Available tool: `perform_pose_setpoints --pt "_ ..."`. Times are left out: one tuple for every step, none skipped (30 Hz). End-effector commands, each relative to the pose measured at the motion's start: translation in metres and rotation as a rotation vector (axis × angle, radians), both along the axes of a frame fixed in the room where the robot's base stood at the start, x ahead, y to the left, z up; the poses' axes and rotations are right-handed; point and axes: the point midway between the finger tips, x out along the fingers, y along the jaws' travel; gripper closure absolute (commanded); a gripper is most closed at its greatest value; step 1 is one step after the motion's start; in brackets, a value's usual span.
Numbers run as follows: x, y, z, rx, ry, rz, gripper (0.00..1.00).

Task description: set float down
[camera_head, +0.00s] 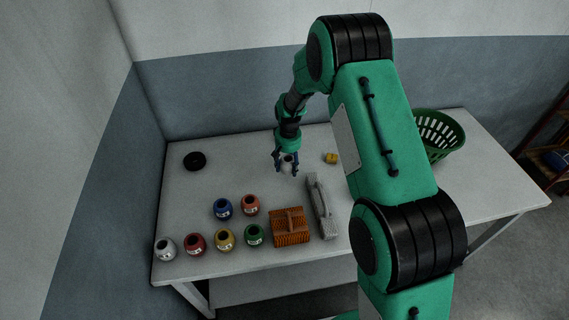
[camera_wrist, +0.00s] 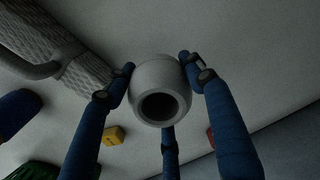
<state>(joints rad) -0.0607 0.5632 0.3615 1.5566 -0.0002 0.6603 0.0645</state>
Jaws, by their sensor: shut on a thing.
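A pale grey-white float (camera_wrist: 160,72) with a dark round hole is in the wrist view, between the blue fingers of my gripper (camera_wrist: 158,85). My gripper is shut on it, with fingers touching its left and right sides and a third finger below. In the head view my gripper (camera_head: 286,165) is over the middle of the table (camera_head: 225,178), holding the same float (camera_head: 287,162). I cannot tell whether the float touches the table top.
Floats coloured white (camera_head: 166,248), red (camera_head: 195,243), yellow (camera_head: 225,239), green (camera_head: 254,235), blue (camera_head: 222,208) and orange (camera_head: 250,204) stand at front left. Nearby are an orange brush-like block (camera_head: 291,228), a grey handled block (camera_head: 322,206), a yellow block (camera_head: 331,158), a black ring (camera_head: 195,161) and a green basket (camera_head: 446,128).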

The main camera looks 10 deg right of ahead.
Motion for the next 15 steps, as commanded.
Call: perform_pose_setpoints --pt "0.010 0.001 -0.002 0.000 -0.001 0.000 0.73" --pt "0.015 0.001 -0.003 0.000 -0.001 0.000 0.73" --pt "0.021 0.001 -0.004 0.000 0.000 0.000 0.73" --pt "0.027 0.002 -0.004 0.000 -0.001 0.000 0.73" --pt "0.031 0.002 -0.004 0.000 0.000 0.000 0.73" --pt "0.037 0.002 -0.005 0.000 0.000 0.000 0.73" --pt "0.041 0.002 -0.005 0.000 -0.001 0.000 0.73" --pt "0.044 0.003 -0.005 0.000 -0.001 0.000 0.73" --pt "0.048 0.003 -0.006 0.000 0.000 0.000 0.73" --pt "0.050 0.003 -0.006 0.000 0.000 0.000 0.73" --pt "0.053 0.003 -0.006 0.000 0.000 0.000 0.73" --pt "0.055 0.003 -0.006 0.000 0.000 0.000 0.73" --pt "0.056 0.003 -0.005 0.000 0.000 0.000 0.73" --pt "0.057 0.003 -0.005 0.000 0.000 0.000 0.73" --pt "0.058 0.003 -0.005 0.000 0.000 0.000 0.73"
